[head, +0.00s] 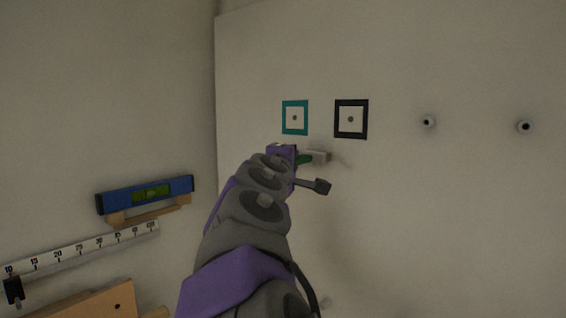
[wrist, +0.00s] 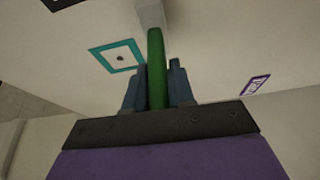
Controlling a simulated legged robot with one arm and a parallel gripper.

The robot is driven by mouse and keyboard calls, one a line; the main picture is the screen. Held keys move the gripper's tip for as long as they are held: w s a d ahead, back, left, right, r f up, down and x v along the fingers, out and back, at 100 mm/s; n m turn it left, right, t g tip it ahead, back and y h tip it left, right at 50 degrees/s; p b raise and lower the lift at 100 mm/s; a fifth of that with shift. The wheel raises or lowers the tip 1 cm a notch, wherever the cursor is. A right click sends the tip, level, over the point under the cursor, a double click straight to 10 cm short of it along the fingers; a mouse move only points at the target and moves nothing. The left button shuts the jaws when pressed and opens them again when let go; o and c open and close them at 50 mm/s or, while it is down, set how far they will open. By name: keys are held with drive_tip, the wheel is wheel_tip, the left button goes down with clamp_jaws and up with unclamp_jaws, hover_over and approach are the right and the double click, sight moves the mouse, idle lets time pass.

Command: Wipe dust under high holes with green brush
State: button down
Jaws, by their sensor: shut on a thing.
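My gripper (wrist: 157,92) is shut on the green handle of the brush (wrist: 156,60) in the wrist view. In the head view my arm reaches up to the wall, and the brush's pale head (head: 318,156) shows just below the framed holes, with a bit of green handle beside it. A teal square frame (head: 287,117) with a dark hole in its middle is on the wall above the brush. A black square frame (head: 351,102) with a similar hole is to its right. Contact between brush and wall cannot be told. No dust is clearly visible.
Two small round fittings (head: 428,121) and (head: 524,126) stick out of the wall at the right. A blue level (head: 147,194) rests on a wooden holder at the left, above a white numbered ruler (head: 82,248). A wooden board (head: 95,303) is at lower left.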

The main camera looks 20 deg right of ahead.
sight(304, 161)
drive_tip(key=s+d, duration=0.4)
drive_tip(key=s, duration=0.5)
drive_tip(key=shift+d+r+p, duration=0.35)
drive_tip(key=shift+r+p, duration=0.05)
drive_tip(key=shift+p, duration=0.05)
idle(0.6)
drive_tip(key=w+a, duration=0.1)
drive_tip(key=w, duration=0.1)
drive_tip(key=w+a, duration=0.1)
drive_tip(key=w, duration=0.1)
drive_tip(key=w+a, duration=0.1)
drive_tip(key=w, duration=0.1)
drive_tip(key=shift+a+f+b, duration=0.15)
drive_tip(key=shift+f+b, duration=0.15)
drive_tip(key=shift+f, duration=0.1)
drive_tip(key=shift+w+d, duration=0.2)
drive_tip(key=shift+w, duration=0.05)
drive_tip(key=shift+w+a+f, duration=0.1)
drive_tip(key=shift+w+a, duration=0.35)
drive_tip(key=shift+w, duration=0.2)
drive_tip(key=shift+w+a, duration=0.45)
drive_tip(key=shift+w, duration=0.15)
drive_tip(key=shift+w+a, duration=0.15)
drive_tip(key=shift+a, duration=0.25)
